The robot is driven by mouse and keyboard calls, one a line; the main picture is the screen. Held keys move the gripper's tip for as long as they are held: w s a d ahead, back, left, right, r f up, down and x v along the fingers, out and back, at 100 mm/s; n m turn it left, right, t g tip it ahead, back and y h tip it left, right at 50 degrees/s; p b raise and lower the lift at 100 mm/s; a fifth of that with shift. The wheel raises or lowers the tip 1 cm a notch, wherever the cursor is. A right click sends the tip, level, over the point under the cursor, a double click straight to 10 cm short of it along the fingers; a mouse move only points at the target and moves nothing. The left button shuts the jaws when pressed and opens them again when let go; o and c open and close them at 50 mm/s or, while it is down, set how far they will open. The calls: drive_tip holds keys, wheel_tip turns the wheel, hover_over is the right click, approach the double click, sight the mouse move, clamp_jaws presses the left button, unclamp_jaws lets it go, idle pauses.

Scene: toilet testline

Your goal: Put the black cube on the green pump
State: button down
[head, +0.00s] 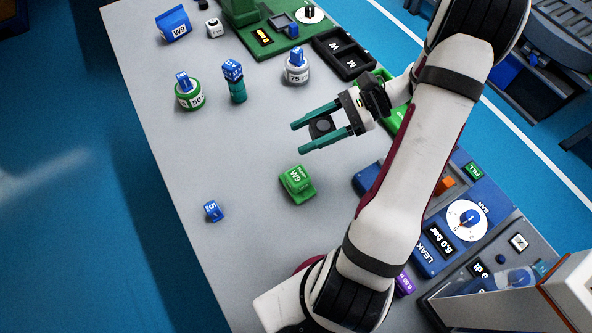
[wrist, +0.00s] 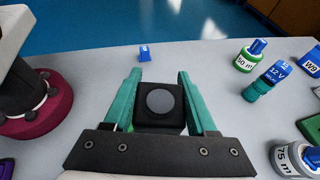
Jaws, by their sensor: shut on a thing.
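The black cube (wrist: 174,120), with a grey disc on its face, is between the teal fingers of my gripper (wrist: 160,86) in the wrist view. In the head view the cube (head: 321,127) shows between the fingertips, and my gripper (head: 318,133) is shut on it above the grey table. The green pump (head: 297,184), a small green block with white lettering, stands on the table below and slightly left of the gripper in the head view. The pump is mostly or wholly hidden behind the cube and gripper in the wrist view.
A small blue block (head: 212,211) stands left of the pump. A green spool (head: 189,96), a teal cylinder with a blue top (head: 234,85) and a grey spool (head: 297,68) stand farther back. A blue gauge panel (head: 443,230) is at right. Table around the pump is clear.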

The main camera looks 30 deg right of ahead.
drive_tip(key=s+d+r+m+t, duration=0.1)
drive_tip(key=s+d+r, duration=0.1)
drive_tip(key=s, duration=0.6)
hover_over(286, 185)
wheel_tip(286, 185, down, 7)
wheel_tip(286, 185, down, 4)
drive_tip(key=shift+r+t, duration=0.15)
drive_tip(key=shift+t, duration=0.15)
drive_tip(key=shift+c, duration=1)
unclamp_jaws()
